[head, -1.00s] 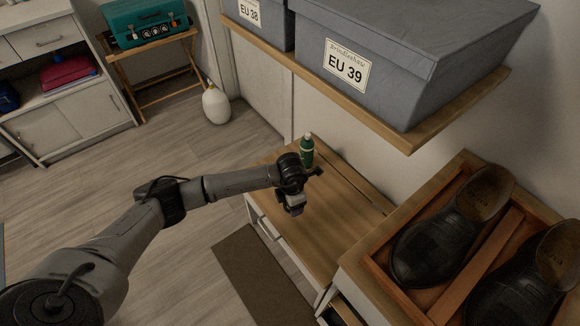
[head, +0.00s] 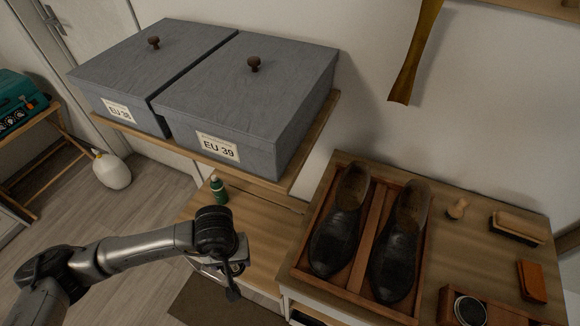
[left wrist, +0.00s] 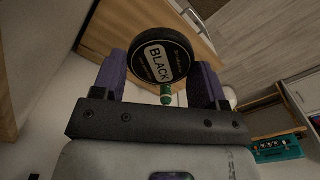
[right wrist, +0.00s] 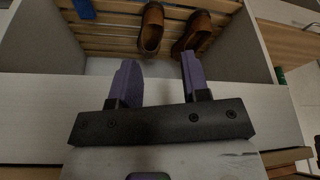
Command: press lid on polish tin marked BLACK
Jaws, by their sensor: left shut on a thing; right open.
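A round black lid or tin marked BLACK (left wrist: 160,62) is between the purple fingers of my left gripper (left wrist: 160,80), its label facing the left wrist camera. In the head view my left gripper (head: 232,268) is over the low wooden bench, largely hidden by its own wrist. A round tin with a pale rim and dark inside (head: 470,310) sits in a wooden tray at the bottom right, well to the right of my left gripper; no marking on it is readable. My right gripper (right wrist: 158,65) is open and empty, in front of a cubby.
A wooden tray with black shoes (head: 338,230) lies between my left gripper and the round tin. A green bottle (head: 218,189) stands on the bench under the shelf with grey boxes (head: 245,95). Brushes (head: 515,226) lie far right. Brown shoes (right wrist: 152,28) are in the cubby.

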